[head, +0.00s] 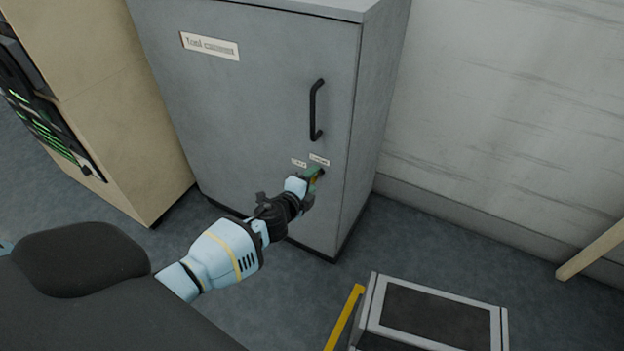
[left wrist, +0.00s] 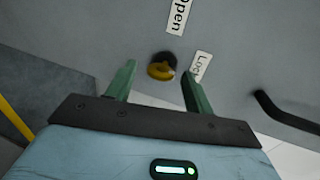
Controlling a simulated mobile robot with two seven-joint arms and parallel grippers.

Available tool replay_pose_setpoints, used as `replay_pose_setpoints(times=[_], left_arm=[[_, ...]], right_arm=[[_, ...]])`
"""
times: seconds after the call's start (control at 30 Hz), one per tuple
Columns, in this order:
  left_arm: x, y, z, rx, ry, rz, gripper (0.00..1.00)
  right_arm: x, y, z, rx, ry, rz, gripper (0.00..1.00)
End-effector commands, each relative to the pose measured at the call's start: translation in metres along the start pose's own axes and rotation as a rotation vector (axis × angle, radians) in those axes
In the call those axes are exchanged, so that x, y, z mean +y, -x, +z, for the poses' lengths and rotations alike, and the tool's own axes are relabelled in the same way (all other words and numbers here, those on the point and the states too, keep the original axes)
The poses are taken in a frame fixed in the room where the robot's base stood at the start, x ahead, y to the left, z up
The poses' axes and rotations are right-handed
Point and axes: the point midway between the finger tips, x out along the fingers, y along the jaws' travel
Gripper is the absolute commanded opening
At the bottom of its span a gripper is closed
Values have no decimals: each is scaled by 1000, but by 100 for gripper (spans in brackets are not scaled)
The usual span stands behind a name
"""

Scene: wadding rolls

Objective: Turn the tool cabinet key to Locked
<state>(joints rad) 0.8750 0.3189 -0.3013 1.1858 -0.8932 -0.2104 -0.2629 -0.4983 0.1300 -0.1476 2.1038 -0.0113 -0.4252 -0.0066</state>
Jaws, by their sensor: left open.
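The grey tool cabinet (head: 255,110) stands upright with its door shut. A brass-yellow key (left wrist: 161,70) sits in a dark round lock in the door. The Open label (left wrist: 179,14) and the partly visible Locked label (left wrist: 201,66) are beside the lock. I cannot tell surely which label the key points to. My left gripper (head: 315,174) is at the lock, its green fingers open on either side of the key, with gaps showing in the left wrist view. In the head view the gripper mostly hides the key. My right gripper is not in view.
A black door handle (head: 316,110) is above the lock. A beige cabinet (head: 115,95) stands to the left. A grey case with a dark top (head: 435,315) and a yellow bar (head: 344,318) are on the floor in front. A wooden bar (head: 592,250) is at right.

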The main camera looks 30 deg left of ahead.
Motion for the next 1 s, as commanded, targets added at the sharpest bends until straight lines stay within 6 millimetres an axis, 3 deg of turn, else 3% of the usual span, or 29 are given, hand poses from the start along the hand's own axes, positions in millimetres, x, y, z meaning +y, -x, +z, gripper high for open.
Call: replay_pose_setpoints(times=[0.2, 0.43, 1.0], left_arm=[[-2, 34, 0, 1, -1, -1, 53], [-1, 60, 0, 0, -1, 0, 53], [0, 67, 0, 0, -1, 0, 53]], right_arm=[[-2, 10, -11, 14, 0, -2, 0], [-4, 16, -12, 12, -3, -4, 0], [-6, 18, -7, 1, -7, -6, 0]])
